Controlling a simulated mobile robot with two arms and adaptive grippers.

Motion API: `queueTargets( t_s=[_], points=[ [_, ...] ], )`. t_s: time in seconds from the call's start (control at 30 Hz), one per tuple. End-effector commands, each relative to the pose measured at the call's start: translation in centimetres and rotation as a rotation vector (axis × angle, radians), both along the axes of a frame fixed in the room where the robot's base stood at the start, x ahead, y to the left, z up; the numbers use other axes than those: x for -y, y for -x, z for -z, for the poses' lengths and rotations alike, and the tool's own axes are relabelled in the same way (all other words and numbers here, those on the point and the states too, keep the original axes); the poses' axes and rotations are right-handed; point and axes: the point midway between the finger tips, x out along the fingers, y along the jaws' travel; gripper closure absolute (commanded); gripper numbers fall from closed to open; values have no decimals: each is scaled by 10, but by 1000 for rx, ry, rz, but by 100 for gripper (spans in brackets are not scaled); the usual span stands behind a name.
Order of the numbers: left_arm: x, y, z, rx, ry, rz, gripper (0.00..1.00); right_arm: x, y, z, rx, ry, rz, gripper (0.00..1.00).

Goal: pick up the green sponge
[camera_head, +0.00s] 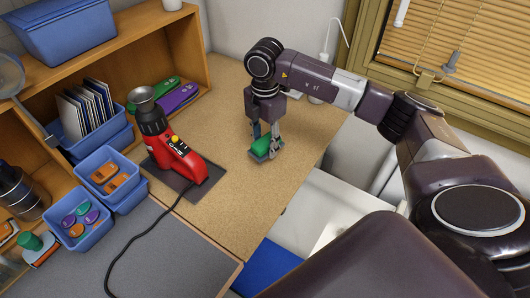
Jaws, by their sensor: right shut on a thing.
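The green sponge (262,149) is a small green block near the right edge of the wooden worktop (222,218). My right gripper (266,142) points down over it, with its fingers shut on the sponge. The fingers hide part of the sponge, and I cannot tell whether it touches the worktop or is just above it. My left gripper does not show.
A red machine (176,150) with a metal funnel stands left of the sponge on a dark mat, its black cable (148,238) running forward. Blue bins (88,222) line the left side. The worktop between machine and sponge is clear. A window is at the right.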

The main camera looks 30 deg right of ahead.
Motion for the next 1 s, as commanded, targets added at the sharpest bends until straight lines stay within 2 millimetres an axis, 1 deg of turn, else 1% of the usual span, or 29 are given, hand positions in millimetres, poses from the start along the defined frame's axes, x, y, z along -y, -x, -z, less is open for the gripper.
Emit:
queueTargets(
  t_s=[0.03, 0.3, 0.4, 0.5, 0.6, 0.7, 1.0],
  points=[
    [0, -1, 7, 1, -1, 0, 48, 0, -2, -13, 9, -1, -1, 81],
    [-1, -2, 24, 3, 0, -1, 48, -1, -2, -97, 10, -1, -1, 81],
    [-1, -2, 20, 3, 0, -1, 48, 0, -1, -121, 6, 1, -1, 81],
    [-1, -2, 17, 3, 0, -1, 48, 1, 0, -137, 3, 1, 0, 81],
    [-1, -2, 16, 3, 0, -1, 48, 0, 0, -147, 2, 1, -1, 81],
    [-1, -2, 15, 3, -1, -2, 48, 0, 0, -152, 1, 1, 0, 81],
    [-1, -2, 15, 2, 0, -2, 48, 0, 0, -155, 0, 0, 0, 81]
  ],
)
